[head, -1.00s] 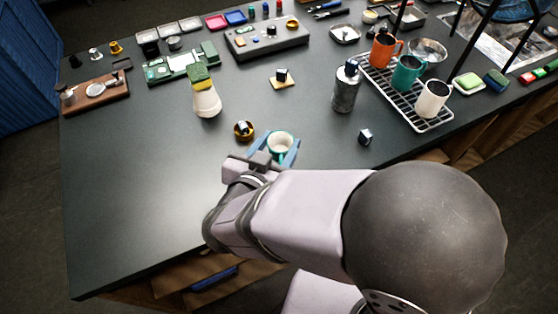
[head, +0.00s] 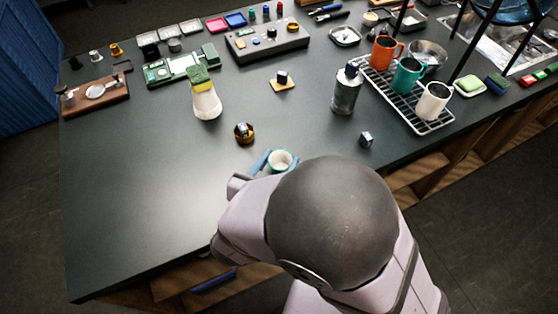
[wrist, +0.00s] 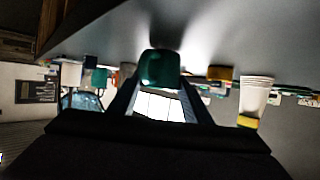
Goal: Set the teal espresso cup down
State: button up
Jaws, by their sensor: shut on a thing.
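The teal espresso cup (head: 280,160) has a pale inside and is upright near the front middle of the table in the head view. My gripper (wrist: 160,84) is shut on it, with one finger on each side in the wrist view. The cup's teal outside (wrist: 160,66) shows there close to the dark table surface; I cannot tell whether it touches. In the head view a blue finger shows left of the cup, and my arm hides the rest of the gripper and the cup's near side.
A small brass cup (head: 244,132) stands just behind and left. A small metal cube (head: 366,139) lies to the right. A grey bottle (head: 345,90) and a rack (head: 428,126) with mugs stand back right. The left front table is clear.

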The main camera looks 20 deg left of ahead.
jog(key=shift+f, duration=0.1)
jog(key=o, duration=1.1)
jog(key=b+v, duration=0.1)
jog(key=v, duration=1.1)
